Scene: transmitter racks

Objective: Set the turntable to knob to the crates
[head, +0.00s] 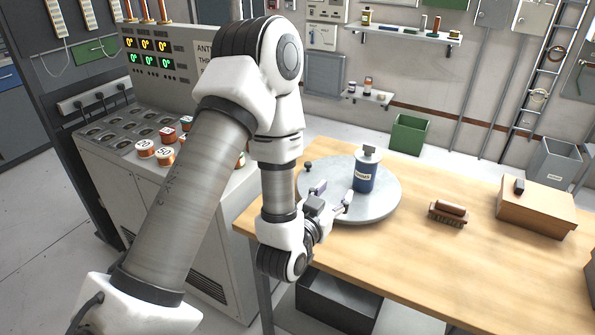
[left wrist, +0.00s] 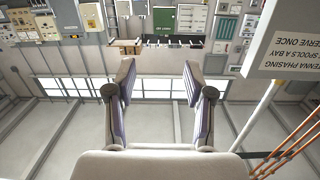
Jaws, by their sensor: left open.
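The turntable (head: 385,203) is a round grey disc on the wooden table. A small dark knob (head: 308,167) stands at its far left rim. A blue labelled can (head: 365,178) with a grey top stands upright on the disc. My left gripper (head: 333,194) is open and empty at the disc's near left side, closer to the camera than the knob; I cannot tell if it touches the disc. Its spread fingers (left wrist: 160,80) also show in the left wrist view, with nothing between them. My right gripper is not in view.
A brown-topped brush (head: 448,212) and a cardboard box (head: 537,208) are on the table's right. A dark crate (head: 340,300) is under the table. A green bin (head: 408,135) and a grey bin (head: 556,163) stand behind. A console (head: 165,190) stands left. The table's middle front is clear.

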